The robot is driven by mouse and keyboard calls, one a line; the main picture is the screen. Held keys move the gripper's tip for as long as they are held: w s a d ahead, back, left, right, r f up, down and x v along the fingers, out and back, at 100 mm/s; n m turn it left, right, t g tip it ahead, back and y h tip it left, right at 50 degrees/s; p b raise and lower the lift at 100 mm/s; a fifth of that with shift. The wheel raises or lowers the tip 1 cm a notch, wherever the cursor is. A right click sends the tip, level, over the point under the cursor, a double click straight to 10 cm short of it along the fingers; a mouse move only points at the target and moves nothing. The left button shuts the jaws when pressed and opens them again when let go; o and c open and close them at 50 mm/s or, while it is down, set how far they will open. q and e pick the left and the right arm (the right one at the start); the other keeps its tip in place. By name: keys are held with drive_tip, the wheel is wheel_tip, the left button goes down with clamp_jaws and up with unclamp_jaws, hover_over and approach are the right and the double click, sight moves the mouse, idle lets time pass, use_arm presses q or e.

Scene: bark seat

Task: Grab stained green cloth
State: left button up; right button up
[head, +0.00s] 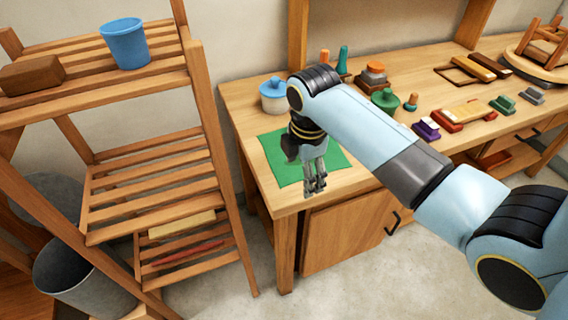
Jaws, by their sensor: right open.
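A flat green cloth (283,168) lies on the left end of the wooden workbench, near its front edge. No stain can be made out on the part that shows. My right gripper (314,190) points down over the front part of the cloth, close to the bench edge. It is open, with nothing seen between its fingers. My right wrist and arm hide part of the cloth's back and middle. I cannot tell whether the fingertips touch the cloth. My left gripper is not in view.
A grey bucket (75,280) is at lower left.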

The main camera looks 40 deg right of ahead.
sight(284, 184)
drive_tip(key=w+f+n+g+b, duration=0.1)
drive_tip(key=w+n, duration=0.7)
drive_tip(key=shift+y, duration=0.3)
drive_tip(key=f+b, duration=0.8)
drive_tip(key=shift+s+d+f, duration=0.1)
drive_tip(key=shift+d+f, duration=0.15)
drive_tip(key=shift+d, duration=0.05)
drive_tip(key=shift+f, duration=0.4)
drive_tip(key=shift+f+b, duration=0.2)
drive_tip(key=shift+b, duration=0.15)
drive_tip(key=shift+c, duration=0.5)
drive_tip(key=shift+s, duration=0.1)
drive_tip(key=c, duration=0.5)
drive_tip(key=shift+c, duration=0.2)
